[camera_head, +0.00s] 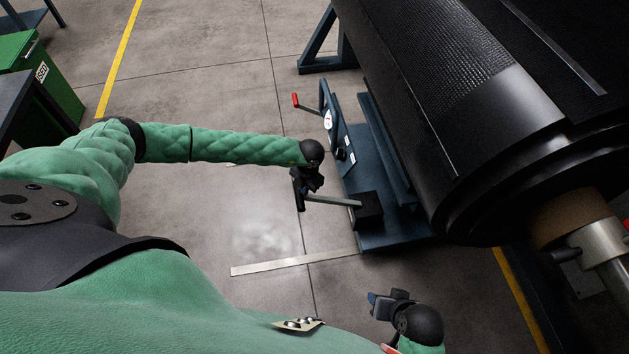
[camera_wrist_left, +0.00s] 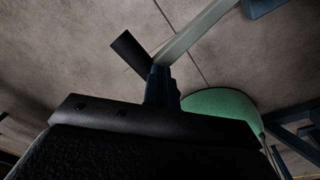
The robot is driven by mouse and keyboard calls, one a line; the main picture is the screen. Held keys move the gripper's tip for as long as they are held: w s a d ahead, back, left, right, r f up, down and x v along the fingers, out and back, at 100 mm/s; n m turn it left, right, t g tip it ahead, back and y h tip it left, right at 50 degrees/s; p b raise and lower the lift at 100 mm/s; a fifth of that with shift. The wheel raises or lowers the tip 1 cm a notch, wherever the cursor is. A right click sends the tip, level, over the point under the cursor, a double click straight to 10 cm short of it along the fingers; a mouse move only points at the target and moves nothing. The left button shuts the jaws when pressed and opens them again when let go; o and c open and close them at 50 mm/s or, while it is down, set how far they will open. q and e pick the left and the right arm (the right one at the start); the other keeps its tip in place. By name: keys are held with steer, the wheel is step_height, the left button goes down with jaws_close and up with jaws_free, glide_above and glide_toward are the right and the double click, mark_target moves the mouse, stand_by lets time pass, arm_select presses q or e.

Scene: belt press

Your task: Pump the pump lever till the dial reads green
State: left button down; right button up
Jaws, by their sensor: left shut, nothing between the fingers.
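The pump lever (camera_head: 336,201) is a pale grey bar running left from a black block (camera_head: 369,211) on the blue base; it lies nearly level. My left gripper (camera_head: 301,194) is shut at the lever's free end, with nothing between its fingers. In the left wrist view the shut fingertips (camera_wrist_left: 161,78) are at the near end of the pale bar (camera_wrist_left: 196,32); whether they touch is unclear. The dial (camera_head: 328,119) is a small white face on the upright panel; its reading is too small to tell. My right gripper (camera_head: 380,302) is low in the head view, away from the lever.
A large black belt roll (camera_head: 480,110) stands to the right of the panel. A red-ended handle (camera_head: 295,100) sticks out left of the panel. A flat pale strip (camera_head: 295,263) lies below the lever. Open concrete floor lies left of the base.

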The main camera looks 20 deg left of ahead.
arm_select(q)
steer(key=shift+f, duration=0.15)
steer(key=shift+s+a+f+b, duration=0.25)
steer(key=shift+a+f+b, duration=0.1)
steer(key=shift+f, duration=0.2)
steer(key=shift+r, duration=0.15)
steer(key=shift+w+d+r+p, duration=0.25)
steer(key=shift+d+r+p, duration=0.1)
steer(key=shift+r+p, duration=0.15)
steer(key=shift+r, duration=0.1)
steer(key=shift+w+d+r, duration=0.25)
steer(key=shift+d+r, duration=0.1)
steer(key=shift+r, duration=0.15)
steer(key=shift+w+d+r+p, duration=0.3)
steer(key=shift+d+r+p, duration=0.25)
steer(key=shift+r, duration=0.2)
